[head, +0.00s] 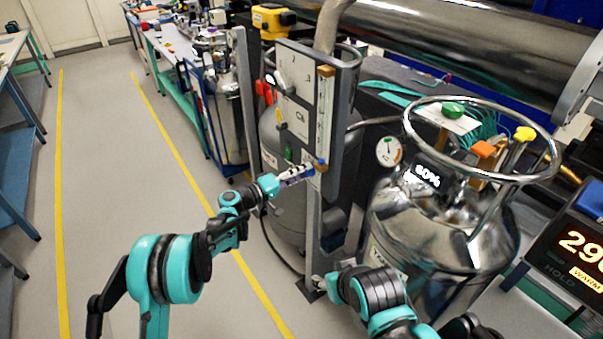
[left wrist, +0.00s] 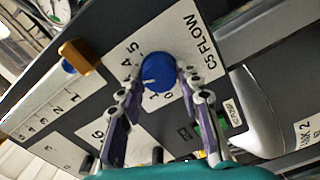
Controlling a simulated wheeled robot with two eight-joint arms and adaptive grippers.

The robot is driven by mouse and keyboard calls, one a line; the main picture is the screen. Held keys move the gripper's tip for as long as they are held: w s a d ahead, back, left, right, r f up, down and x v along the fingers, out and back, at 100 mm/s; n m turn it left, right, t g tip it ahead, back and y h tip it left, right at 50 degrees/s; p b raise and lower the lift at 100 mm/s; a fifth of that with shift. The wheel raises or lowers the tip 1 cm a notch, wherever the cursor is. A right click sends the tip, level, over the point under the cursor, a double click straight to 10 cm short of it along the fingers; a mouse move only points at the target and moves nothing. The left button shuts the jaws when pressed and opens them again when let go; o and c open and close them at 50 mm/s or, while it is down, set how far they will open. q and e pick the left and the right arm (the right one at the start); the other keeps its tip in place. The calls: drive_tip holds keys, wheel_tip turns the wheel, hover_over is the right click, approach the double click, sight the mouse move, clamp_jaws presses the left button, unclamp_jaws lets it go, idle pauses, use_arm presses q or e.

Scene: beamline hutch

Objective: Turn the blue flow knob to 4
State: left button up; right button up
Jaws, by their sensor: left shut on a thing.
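The blue flow knob (left wrist: 157,70) sits on a white plate (left wrist: 120,47) marked C5 FLOW in the left wrist view. Its white pointer line points down-left, between the printed 4 and 1, nearer the 1. My left gripper (left wrist: 162,82) has a finger on each side of the knob and is shut on it. In the head view, my left gripper (head: 297,175) reaches the panel's lower part, and I cannot make out the knob there. My right arm's end (head: 320,283) is low, near the post's foot; its fingers are too small to read.
A flow tube with orange end blocks (head: 326,71) stands on the grey panel frame beside the knob. A shiny dewar (head: 440,225) with a ring rail stands right of it. A display (head: 575,245) is at far right. The floor (head: 100,150) at left is clear.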

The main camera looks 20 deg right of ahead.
use_arm(q)
drive_tip(key=shift+m, duration=2.3)
drive_tip(key=shift+s, duration=0.1)
drive_tip(key=o, duration=1.2)
drive_tip(key=shift+c, duration=0.2)
drive_tip(key=v, duration=1.2)
